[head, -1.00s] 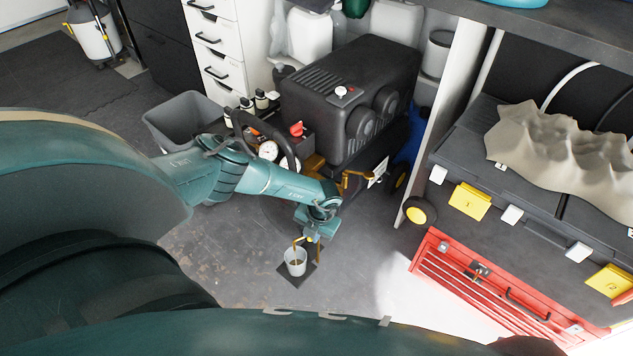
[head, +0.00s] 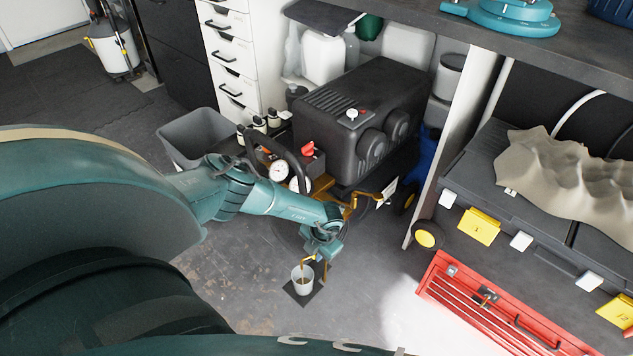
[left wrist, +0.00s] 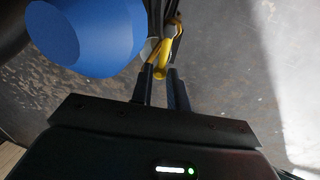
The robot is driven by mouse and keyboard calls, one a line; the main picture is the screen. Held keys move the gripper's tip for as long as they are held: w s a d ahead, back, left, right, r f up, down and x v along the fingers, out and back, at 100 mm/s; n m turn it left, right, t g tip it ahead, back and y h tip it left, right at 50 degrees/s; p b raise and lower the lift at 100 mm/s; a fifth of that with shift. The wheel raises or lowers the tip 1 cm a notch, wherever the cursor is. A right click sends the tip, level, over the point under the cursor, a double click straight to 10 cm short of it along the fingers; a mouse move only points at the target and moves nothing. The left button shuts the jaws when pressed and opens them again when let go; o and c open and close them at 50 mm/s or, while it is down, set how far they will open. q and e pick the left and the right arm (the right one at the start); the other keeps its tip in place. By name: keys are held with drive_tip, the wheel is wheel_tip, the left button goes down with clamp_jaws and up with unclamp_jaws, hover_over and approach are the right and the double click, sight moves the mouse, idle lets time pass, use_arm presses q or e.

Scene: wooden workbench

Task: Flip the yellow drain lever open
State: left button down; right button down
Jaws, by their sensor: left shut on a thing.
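The yellow drain lever (left wrist: 161,70) shows in the left wrist view between my left gripper's fingertips (left wrist: 163,76). The gripper is shut on it. In the head view my left gripper (head: 322,252) points down beside a brass-coloured drain pipe (head: 308,260) and mostly hides the lever there. A small pale cup (head: 302,274) with brownish contents stands on a dark mat (head: 304,298) just below. The black compressor (head: 350,115) stands behind my left arm. How far the lever is turned I cannot tell. My right gripper is not in view.
A blue rounded part (left wrist: 85,38) is close to the fingers in the left wrist view. A grey bin (head: 190,140) stands left of the compressor. A red toolbox (head: 490,310) lies at the right. Bare floor (head: 245,295) surrounds the cup.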

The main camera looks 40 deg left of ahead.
use_arm(q)
drive_tip(key=c, duration=1.5)
unclamp_jaws()
